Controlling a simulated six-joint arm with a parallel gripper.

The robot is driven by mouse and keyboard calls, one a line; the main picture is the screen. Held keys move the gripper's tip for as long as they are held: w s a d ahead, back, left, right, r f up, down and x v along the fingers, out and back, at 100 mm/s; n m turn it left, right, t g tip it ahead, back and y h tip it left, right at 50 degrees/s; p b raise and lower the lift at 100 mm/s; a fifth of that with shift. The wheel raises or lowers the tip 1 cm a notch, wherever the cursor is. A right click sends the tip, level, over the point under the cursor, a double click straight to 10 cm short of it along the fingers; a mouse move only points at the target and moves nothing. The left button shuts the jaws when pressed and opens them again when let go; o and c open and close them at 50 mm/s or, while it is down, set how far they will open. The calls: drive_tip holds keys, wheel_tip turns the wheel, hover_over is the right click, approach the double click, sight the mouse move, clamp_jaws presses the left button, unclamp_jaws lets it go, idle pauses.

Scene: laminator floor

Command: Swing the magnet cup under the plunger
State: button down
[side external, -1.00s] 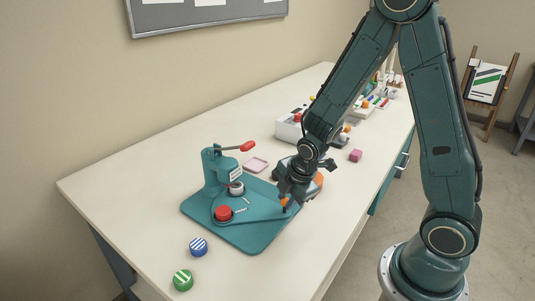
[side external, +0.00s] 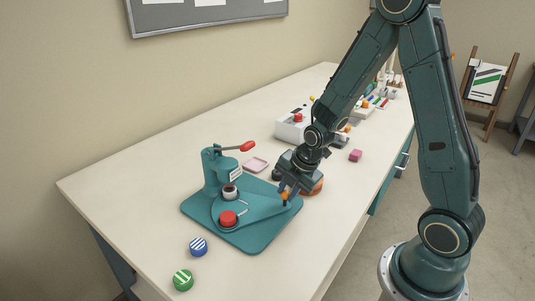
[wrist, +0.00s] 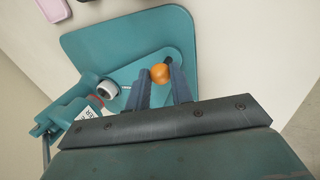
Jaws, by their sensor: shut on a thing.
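The teal press (side external: 215,168) stands on a teal base plate (side external: 262,238). A pale cup with a dark centre (side external: 230,192), which looks like the magnet cup, sits on its swing plate close to the press column. A second seat nearer the camera carries a red cap (side external: 228,218). The plunger's face is hidden, so I cannot tell which cup lies exactly under it. My gripper (side external: 284,195) is shut on the orange knob (wrist: 160,73) at the swing plate's outer end, one finger on each side. The pale cup also shows in the wrist view (wrist: 107,88).
The red-tipped lever (side external: 247,146) sticks out above the press. A blue striped button (side external: 198,247) and a green striped button (side external: 183,280) lie at the front left. A pink tray (side external: 256,164) and pink block (side external: 355,155) lie behind. The left tabletop is clear.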

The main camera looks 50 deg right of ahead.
drive_tip(key=shift+w, duration=0.1)
drive_tip(key=c, duration=1.2)
unclamp_jaws()
drive_tip(key=shift+c, duration=0.2)
drive_tip(key=v, duration=1.3)
drive_tip(key=shift+r, duration=0.4)
